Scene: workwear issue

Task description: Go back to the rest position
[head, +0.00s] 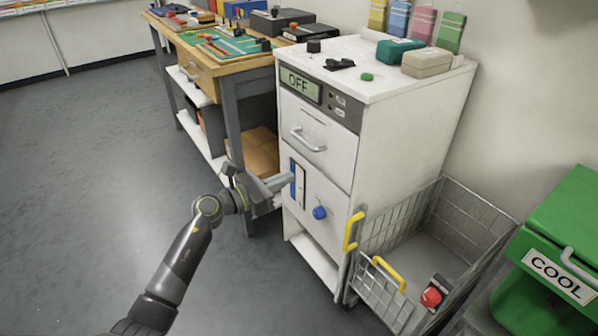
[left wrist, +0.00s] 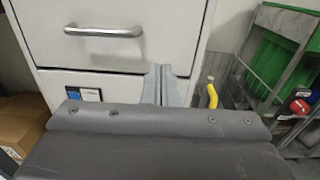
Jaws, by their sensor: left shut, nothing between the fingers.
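My left gripper (head: 279,183) is shut and empty. It is in front of the lower panel of a white cabinet (head: 416,140), beside a blue-and-white label strip (head: 298,184). I cannot tell whether its tips touch the panel. In the left wrist view its closed fingers (left wrist: 158,85) point at the cabinet front, below a drawer handle (left wrist: 103,31). My right gripper is in neither view.
The cabinet has an OFF display (head: 300,85), a drawer handle (head: 308,140) and a blue knob (head: 320,213). A wire basket (head: 470,222) with yellow handles stands right, near a green COOL bin (head: 560,235). A workbench (head: 205,75) stands left. The floor (head: 90,190) at left is clear.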

